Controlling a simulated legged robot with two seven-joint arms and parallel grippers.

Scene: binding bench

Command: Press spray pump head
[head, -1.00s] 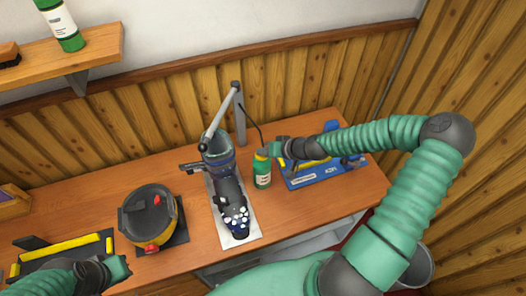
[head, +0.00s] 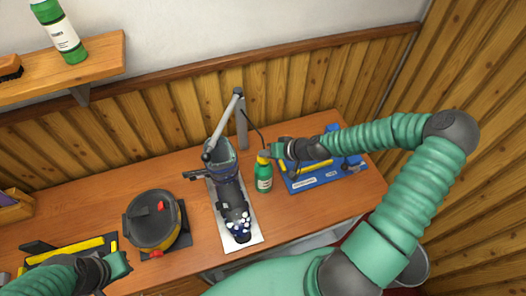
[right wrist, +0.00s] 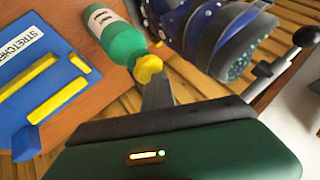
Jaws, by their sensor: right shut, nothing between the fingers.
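The spray bottle (head: 264,180) is green with a white label and a yellow pump head (head: 263,155). It stands upright on the bench, right of the boot. My right gripper (head: 272,151) is shut and empty, its tip at the pump head. In the right wrist view the shut fingers (right wrist: 157,92) reach the yellow head (right wrist: 148,68) of the bottle (right wrist: 126,46); whether they touch or press it I cannot tell. My left gripper (head: 120,266) is at the lower left, away from the bottle; its jaws are not clear.
A dark ski boot (head: 231,195) stands on a pale mat under a grey clamp arm (head: 223,125). A blue tray (head: 318,178) with yellow bars lies right of the bottle. A dark and yellow pot (head: 152,220) stands left. A shelf (head: 95,62) holds another green bottle (head: 62,32).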

